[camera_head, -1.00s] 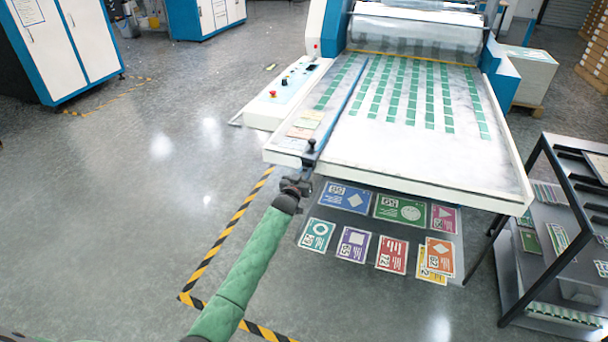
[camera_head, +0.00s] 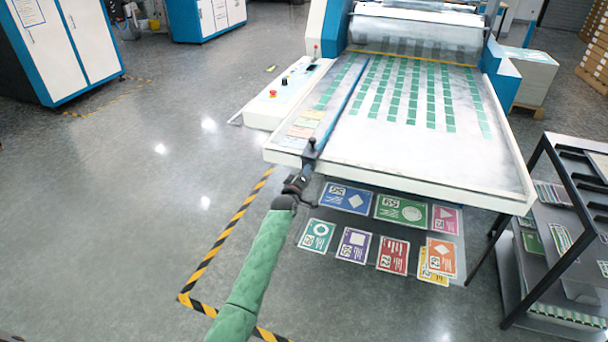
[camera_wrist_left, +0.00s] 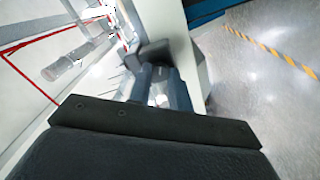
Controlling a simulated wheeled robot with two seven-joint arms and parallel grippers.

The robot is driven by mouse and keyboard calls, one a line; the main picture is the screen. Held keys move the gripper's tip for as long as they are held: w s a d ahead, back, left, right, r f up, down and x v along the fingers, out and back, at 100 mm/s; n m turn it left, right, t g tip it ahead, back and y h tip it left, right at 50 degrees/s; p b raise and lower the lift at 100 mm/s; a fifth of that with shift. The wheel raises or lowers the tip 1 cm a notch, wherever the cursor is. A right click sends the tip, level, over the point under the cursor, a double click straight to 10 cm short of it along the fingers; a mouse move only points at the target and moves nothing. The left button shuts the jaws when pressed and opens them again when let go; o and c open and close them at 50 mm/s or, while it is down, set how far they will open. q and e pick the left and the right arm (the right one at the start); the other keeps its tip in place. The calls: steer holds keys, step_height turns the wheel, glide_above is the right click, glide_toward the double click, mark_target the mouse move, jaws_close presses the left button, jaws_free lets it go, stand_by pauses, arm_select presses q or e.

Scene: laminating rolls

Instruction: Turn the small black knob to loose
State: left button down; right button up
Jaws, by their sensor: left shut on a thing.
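The small black knob (camera_head: 311,142) sits at the near end of the blue guide rail (camera_head: 345,98), at the front left edge of the white feed table. My left gripper (camera_head: 305,170) reaches up to this front edge from below, just under the knob's visible top. It is shut on the small black knob, and its fingers hide much of the grip. In the left wrist view, my two dark fingers (camera_wrist_left: 160,86) stand close to a dark block at the table edge. The knob's marking cannot be read. My right gripper is not in view.
The white feed table (camera_head: 420,168) carries rows of green labels. A control panel (camera_head: 290,90) with a red button stands at its left. Coloured cards (camera_head: 345,197) lie below the table. A dark shelf rack (camera_head: 565,240) stands at the right. The left floor is clear.

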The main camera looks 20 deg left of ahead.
arm_select(q)
steer(key=n, duration=1.1)
steer(key=shift+f+y, duration=0.15)
steer(key=shift+y, duration=0.15)
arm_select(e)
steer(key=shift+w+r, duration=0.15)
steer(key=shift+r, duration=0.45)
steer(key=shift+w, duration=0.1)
arm_select(q)
steer(key=c, duration=1.3)
jaws_free()
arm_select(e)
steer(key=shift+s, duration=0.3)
